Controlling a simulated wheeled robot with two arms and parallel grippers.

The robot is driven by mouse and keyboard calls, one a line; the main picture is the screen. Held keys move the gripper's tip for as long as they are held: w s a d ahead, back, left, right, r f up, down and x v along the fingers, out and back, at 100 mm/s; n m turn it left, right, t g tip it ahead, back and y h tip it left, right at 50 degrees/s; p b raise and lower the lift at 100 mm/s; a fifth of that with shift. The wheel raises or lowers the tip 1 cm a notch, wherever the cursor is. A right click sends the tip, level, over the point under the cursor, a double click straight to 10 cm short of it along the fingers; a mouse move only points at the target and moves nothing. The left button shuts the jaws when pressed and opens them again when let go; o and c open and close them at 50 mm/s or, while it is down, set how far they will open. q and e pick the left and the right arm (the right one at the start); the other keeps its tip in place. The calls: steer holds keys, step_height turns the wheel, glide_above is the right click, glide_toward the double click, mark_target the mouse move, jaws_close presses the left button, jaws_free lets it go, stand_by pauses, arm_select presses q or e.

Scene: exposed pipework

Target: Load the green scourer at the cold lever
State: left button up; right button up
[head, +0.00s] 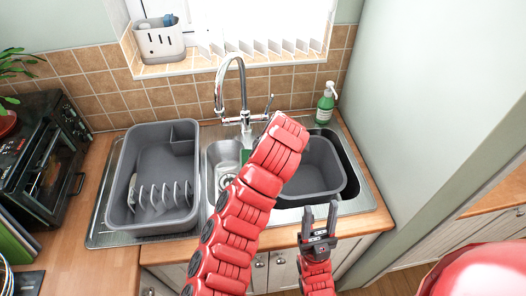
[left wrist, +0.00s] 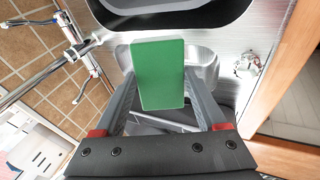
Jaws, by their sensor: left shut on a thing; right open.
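The green scourer (left wrist: 158,62) is a flat green rectangle, held upright between the two fingers of my left gripper (left wrist: 160,92) in the left wrist view. In the head view only a small green piece (head: 245,156) shows beside my red arm, which hides the left gripper. The chrome mixer tap (head: 243,90) stands behind the sink with a lever (head: 268,106) on its right side. The left wrist view shows two tap levers (left wrist: 81,92); I cannot tell which is cold. The scourer is apart from them. My right gripper (head: 320,218) is open and empty before the sink's front edge.
A grey bowl (head: 318,165) sits in the right basin, and a grey dish rack (head: 150,160) on the left drainer. A green soap bottle (head: 325,105) stands at the back right. A caddy (head: 160,42) is on the sill. A black oven (head: 45,150) stands at left.

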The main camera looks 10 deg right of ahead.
arm_select(q)
steer(key=shift+s+d+r+n, duration=0.2)
steer(key=shift+s+d+n, duration=0.1)
steer(key=shift+d+n, duration=0.15)
steer(key=shift+w+a+p, duration=0.3)
steer(key=shift+w+p, duration=0.2)
steer(key=shift+p, duration=0.35)
steer(key=w+a+p, duration=0.1)
steer(key=w+p, duration=0.1)
steer(key=shift+w+a+f+p, duration=0.35)
steer(key=shift+f, duration=0.05)
steer(key=w+a+f+b, duration=0.2)
steer(key=w+a+b, duration=0.2)
steer(key=w+b, duration=0.3)
steer(key=shift+w+a+f, duration=0.15)
steer(key=shift+w+a, duration=0.2)
steer(key=shift+w, duration=0.4)
